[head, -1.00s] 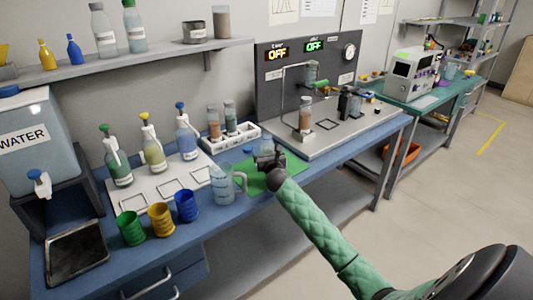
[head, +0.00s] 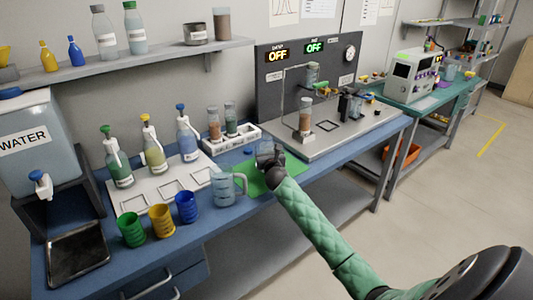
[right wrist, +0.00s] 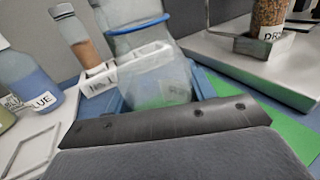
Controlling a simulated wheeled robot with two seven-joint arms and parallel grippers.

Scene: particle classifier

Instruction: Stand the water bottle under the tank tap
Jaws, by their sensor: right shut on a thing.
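The water tank (head: 28,135), labelled WATER, stands at the left end of the bench in the head view. Its white tap (head: 40,182) faces forward above a dark tray (head: 77,254). A clear bottle with a blue ring at its neck (right wrist: 150,65) fills the top middle of the right wrist view. My right gripper (head: 269,158) is over the green mat and is shut on this clear bottle. The bottle's lower part is hidden behind the gripper, and in the head view it is mostly hidden. My left gripper is not in view.
A clear measuring jug (head: 226,187) and green (head: 131,229), yellow (head: 161,220) and blue (head: 187,207) cups stand between the mat and the tank. A vial rack (head: 231,138) and a metal apparatus base (head: 345,128) lie behind the gripper.

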